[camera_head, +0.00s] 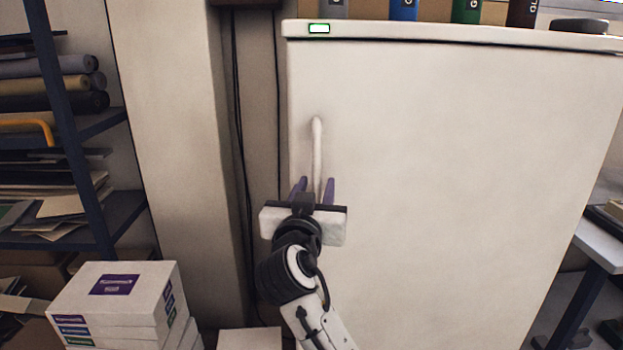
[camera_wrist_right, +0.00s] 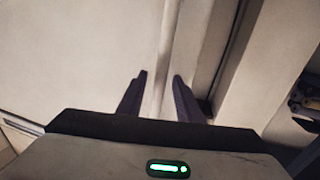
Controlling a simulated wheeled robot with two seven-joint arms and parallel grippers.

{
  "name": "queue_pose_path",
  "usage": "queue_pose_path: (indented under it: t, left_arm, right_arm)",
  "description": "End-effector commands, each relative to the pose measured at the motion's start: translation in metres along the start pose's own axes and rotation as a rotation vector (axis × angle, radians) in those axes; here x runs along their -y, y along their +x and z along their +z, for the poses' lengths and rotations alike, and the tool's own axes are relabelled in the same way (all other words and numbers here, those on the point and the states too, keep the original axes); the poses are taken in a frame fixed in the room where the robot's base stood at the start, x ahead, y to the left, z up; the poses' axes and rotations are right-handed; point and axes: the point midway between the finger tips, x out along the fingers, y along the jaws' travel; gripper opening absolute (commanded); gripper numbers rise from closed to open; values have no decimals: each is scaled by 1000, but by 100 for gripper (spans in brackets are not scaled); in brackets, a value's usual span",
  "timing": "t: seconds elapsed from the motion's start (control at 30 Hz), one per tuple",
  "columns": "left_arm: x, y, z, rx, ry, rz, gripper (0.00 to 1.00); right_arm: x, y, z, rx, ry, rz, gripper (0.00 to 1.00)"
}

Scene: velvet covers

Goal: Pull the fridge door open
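The white fridge door (camera_head: 450,180) is closed and faces me. Its slim white vertical handle (camera_head: 317,145) is near the door's left edge. My right gripper (camera_head: 314,187) is at the handle's lower part, with one purple finger on each side of it in the picture. In the right wrist view the two dark fingers (camera_wrist_right: 160,82) stand apart, with the pale handle (camera_wrist_right: 161,92) between them and gaps on both sides. I cannot tell how deep the handle sits between them. My left gripper is not in view.
Several coloured containers (camera_head: 466,10) stand on the fridge top (camera_head: 430,32). Stacked white boxes (camera_head: 118,300) are at lower left, beside a shelf rack (camera_head: 100,215) with rolls and papers. A pale pillar (camera_head: 175,150) and dark cables stand left of the fridge. A table (camera_head: 598,243) is at right.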

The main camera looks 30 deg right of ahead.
Motion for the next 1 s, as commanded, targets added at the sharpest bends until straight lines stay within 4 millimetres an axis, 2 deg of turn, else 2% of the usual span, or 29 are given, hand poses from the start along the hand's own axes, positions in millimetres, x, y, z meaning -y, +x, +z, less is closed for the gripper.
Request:
queue_pose_path:
  t: [0.13,0.4,0.47,0.6,1.0]
  left_arm:
    - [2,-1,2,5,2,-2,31]
    - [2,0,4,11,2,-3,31]
    - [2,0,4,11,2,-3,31]
    - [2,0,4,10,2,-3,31]
    - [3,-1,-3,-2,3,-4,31]
  right_arm:
    - [-3,7,0,0,0,0,33]
    - [-3,8,0,0,0,-1,33]
    - [-3,8,0,0,0,-1,24]
    - [-3,8,0,0,-1,-1,0]
    - [0,5,1,1,-2,-17,0]
